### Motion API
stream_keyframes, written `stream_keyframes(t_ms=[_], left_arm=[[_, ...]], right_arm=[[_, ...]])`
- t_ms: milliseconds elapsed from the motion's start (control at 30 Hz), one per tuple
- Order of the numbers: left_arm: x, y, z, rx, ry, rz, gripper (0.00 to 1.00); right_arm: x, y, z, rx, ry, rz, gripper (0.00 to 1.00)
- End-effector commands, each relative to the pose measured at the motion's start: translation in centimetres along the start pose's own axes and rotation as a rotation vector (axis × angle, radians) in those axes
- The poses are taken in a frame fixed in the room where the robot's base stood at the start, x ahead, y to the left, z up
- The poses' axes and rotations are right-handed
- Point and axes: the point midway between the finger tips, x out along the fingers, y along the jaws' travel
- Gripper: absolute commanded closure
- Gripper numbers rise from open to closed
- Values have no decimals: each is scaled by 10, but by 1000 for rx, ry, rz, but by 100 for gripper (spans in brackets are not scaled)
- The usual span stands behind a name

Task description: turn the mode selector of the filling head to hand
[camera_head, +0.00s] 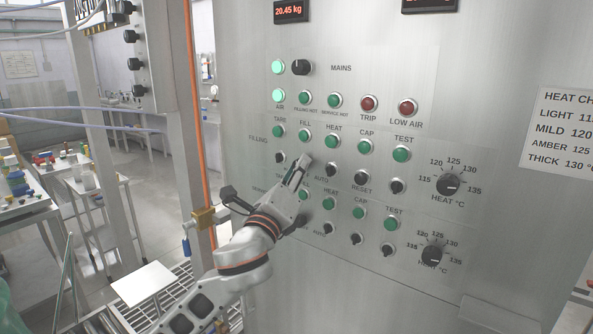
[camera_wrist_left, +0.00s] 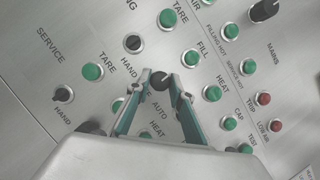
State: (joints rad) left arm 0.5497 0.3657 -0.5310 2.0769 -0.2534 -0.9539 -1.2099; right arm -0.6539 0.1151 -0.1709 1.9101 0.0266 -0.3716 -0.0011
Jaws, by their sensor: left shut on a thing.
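The steel panel of the filling head (camera_head: 320,240) carries a row marked FILLING with green buttons and black selectors below them. My left gripper (camera_head: 304,160) reaches this row, below the green FILL button (camera_head: 305,135). In the left wrist view its two fingers (camera_wrist_left: 159,79) are closed on a small black selector knob (camera_wrist_left: 160,84) below FILL. The knob's pointer is too small to read. A HAND label (camera_wrist_left: 130,66) shows beside the left finger and an AUTO label lies partly behind the fingers. In the head view the gripper hides this selector. My right gripper is not in view.
Other selectors stand close: one at the row's left (camera_wrist_left: 133,43) and one below HEAT (camera_head: 331,170). A second, similar row lies beneath, partly behind my left arm. An orange pipe (camera_head: 197,130) runs up the panel's left edge. Tables with bottles stand at far left.

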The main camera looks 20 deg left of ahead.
Motion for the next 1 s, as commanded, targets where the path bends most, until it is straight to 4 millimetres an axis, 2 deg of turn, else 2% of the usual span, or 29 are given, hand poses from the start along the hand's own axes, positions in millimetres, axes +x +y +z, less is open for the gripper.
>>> stream_keyframes(t_ms=[600,1000], left_arm=[[1,-5,1,-545,0,223,100],[1,-6,2,-808,-1,333,100]], right_arm=[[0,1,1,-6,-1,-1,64],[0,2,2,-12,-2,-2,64]])
